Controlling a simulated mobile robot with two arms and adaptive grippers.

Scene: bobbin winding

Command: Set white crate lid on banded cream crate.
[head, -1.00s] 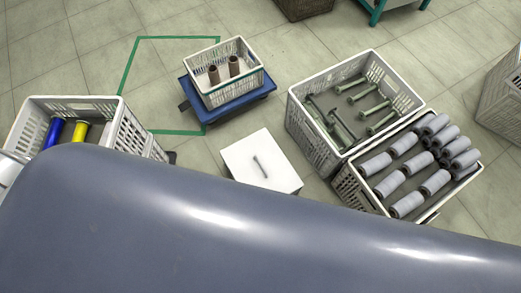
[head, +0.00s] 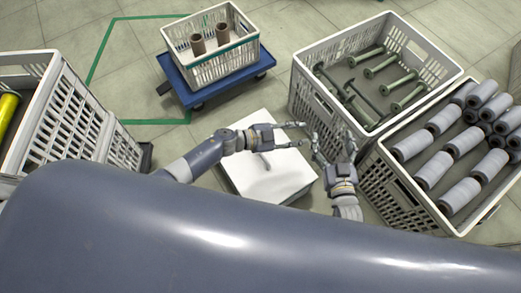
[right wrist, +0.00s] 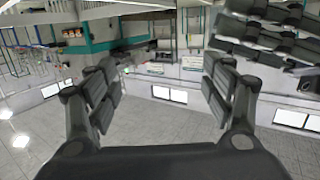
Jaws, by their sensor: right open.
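The cream crate with a teal band (head: 237,49) stands upright on a blue dolly and holds two brown tubes. A white flat-topped square piece (head: 262,188), probably the crate lid, lies at floor level in the middle of the head view. Its lower support cannot be told. My left gripper (head: 304,134) is above its upper edge, fingers apart, with nothing seen between them. My right gripper (head: 328,142) is just right of it, open and empty. Its spread fingers also show in the right wrist view (right wrist: 160,85). My arms hide parts of the white piece.
A crate of green bobbins (head: 308,93) and a crate of grey-wound bobbins (head: 395,187) stand close on the right. Another crate (head: 62,115) with a yellow bobbin stands at left. The blue dolly (head: 180,80) is near a green floor line (head: 104,47).

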